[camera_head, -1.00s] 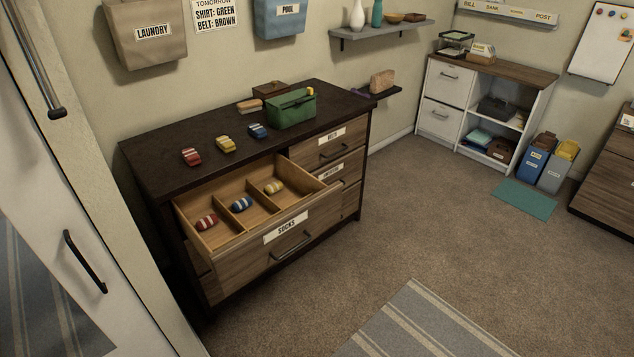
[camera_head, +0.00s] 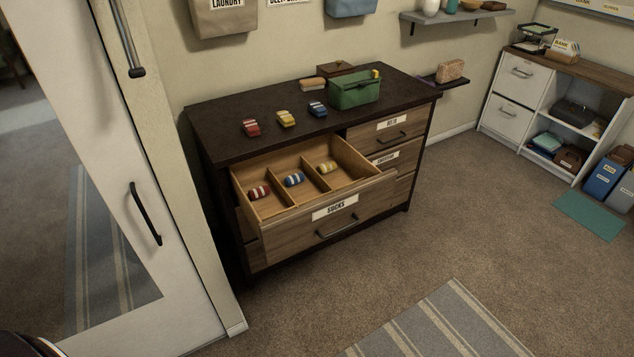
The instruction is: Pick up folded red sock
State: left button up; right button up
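A folded red sock (camera_head: 251,127) with pale stripes lies on the dark dresser top (camera_head: 220,121), left of a yellow folded sock (camera_head: 286,118) and a blue one (camera_head: 318,109). A second red sock (camera_head: 259,192) lies in the left compartment of the open drawer (camera_head: 334,208) labelled SOCKS. A blue sock (camera_head: 294,179) is in the middle compartment and a yellow sock (camera_head: 328,167) in the right one. Neither of my grippers shows in the head view.
A green box (camera_head: 354,90), a brush (camera_head: 313,84) and a brown box (camera_head: 335,69) stand at the back of the dresser top. The open drawer juts out over the floor. A white door (camera_head: 110,220) stands at left. The carpet in front is clear, with a striped rug (camera_head: 440,325).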

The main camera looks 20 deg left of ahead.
aim_at(250, 125)
jog(key=i+l+u, duration=0.15)
jog(key=u, duration=0.55)
